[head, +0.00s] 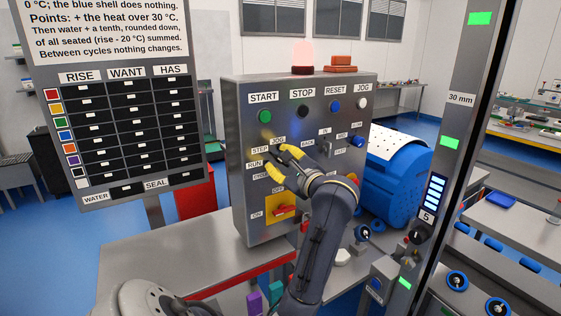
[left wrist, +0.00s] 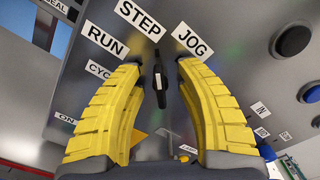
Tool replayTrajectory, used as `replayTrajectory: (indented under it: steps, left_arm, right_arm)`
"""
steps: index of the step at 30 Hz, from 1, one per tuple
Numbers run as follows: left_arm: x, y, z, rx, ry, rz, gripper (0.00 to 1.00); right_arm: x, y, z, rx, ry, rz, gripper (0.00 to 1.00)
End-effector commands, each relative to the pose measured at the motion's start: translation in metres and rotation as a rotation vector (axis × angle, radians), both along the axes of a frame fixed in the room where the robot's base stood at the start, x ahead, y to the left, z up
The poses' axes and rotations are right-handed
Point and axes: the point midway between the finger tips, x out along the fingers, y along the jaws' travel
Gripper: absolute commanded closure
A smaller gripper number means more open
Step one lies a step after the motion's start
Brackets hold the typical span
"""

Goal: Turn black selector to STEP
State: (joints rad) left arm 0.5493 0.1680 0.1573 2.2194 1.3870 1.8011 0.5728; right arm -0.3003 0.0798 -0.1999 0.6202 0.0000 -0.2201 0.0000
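The black selector (left wrist: 160,88) is on the metal panel face in the left wrist view, a narrow upright knob. Its upper end points up toward the gap between the STEP label (left wrist: 140,18) and the JOG label (left wrist: 190,38); I cannot tell its exact setting. The RUN label (left wrist: 105,40) is further left. My left gripper (head: 277,160) is open in front of the panel, its yellow fingers on either side of the selector with gaps between. In the head view the gripper hides the selector. My right gripper is not in view.
A blue drum (head: 395,185) stands right of the box. A chart board (head: 125,130) stands left.

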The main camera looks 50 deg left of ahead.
Motion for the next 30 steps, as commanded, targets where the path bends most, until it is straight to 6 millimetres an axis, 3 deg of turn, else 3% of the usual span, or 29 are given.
replayTrajectory:
  steps: [8,21,30]
  left_arm:
    - [0.000,-0.009,-0.001,-0.002,0.000,-0.004,0.65]
    - [-0.012,-0.079,-0.001,-0.002,0.000,-0.004,0.65]
    - [-0.018,-0.112,-0.001,-0.001,0.000,-0.001,0.65]
  right_arm:
    - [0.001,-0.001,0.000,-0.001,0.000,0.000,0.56]
    - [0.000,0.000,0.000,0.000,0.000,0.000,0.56]
    - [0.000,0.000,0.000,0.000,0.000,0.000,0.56]
